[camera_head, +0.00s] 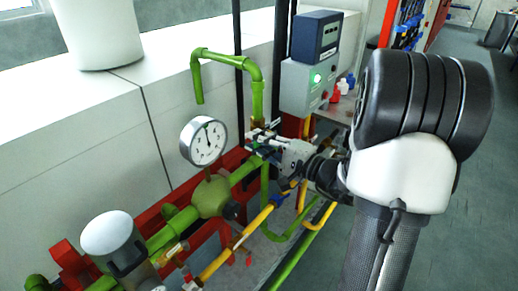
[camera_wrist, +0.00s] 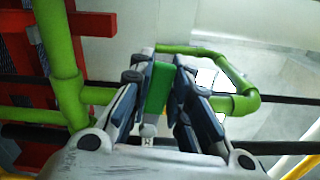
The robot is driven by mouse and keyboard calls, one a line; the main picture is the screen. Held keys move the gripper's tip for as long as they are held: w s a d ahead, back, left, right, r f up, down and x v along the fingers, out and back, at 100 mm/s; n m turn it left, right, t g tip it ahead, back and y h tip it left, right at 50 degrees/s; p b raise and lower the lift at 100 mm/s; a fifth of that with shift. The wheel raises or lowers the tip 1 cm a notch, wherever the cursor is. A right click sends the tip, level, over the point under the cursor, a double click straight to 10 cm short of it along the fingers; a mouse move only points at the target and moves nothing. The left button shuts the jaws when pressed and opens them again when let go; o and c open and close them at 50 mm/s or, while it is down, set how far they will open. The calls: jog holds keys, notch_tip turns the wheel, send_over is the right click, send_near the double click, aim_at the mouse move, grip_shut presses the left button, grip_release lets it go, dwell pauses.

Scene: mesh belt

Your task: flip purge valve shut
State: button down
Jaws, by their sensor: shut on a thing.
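The purge valve's handle (camera_wrist: 158,88) looks like a flat green piece in the wrist view. It stands between the two dark finger pads of my gripper (camera_wrist: 162,95), which is shut on it. In the head view my gripper (camera_head: 262,140) is at the foot of the bent green pipe (camera_head: 257,98), beside the green line. The fingers hide the handle and most of the valve body there, so I cannot tell the handle's exact angle.
A round pressure gauge (camera_head: 204,141) stands on the green line left of my gripper. A grey box with a green light (camera_head: 308,85) is behind it. Yellow pipes (camera_head: 238,240) run in front and below. A white-topped cylinder (camera_head: 108,234) is at front left.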

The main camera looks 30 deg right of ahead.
jog(key=shift+f+n, duration=0.5)
jog(key=shift+n, duration=0.3)
jog(key=c, duration=1.5)
grip_release()
jog(key=v, duration=1.2)
jog(key=shift+a, duration=0.15)
